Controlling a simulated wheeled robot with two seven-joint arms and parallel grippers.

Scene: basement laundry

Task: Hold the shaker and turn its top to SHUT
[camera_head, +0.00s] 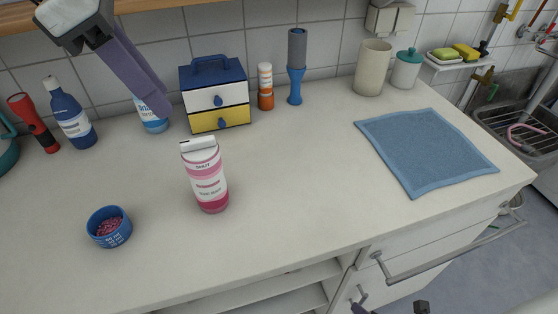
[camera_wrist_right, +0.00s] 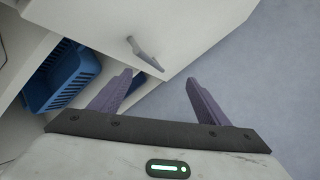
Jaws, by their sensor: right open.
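The shaker (camera_head: 206,184) stands upright on the counter left of centre in the head view. It has a pink and white body and a white top (camera_head: 198,144); the word SHUT is printed on its upper band. Nothing touches it. My left gripper (camera_head: 158,108) hangs in from the top left, above and behind the shaker, clear of it. Its purple fingers overlap edge-on, so its opening is hidden. My right gripper (camera_wrist_right: 158,98) is open and empty, with spread purple fingers. It is low in front of the cabinet, away from the shaker.
A blue cup (camera_head: 109,227) with pink contents stands left of the shaker. A small drawer box (camera_head: 217,95), bottles and a red torch (camera_head: 34,122) line the back. A blue cloth (camera_head: 425,150) lies at right. The middle counter is clear. A cabinet handle (camera_wrist_right: 145,53) is near my right gripper.

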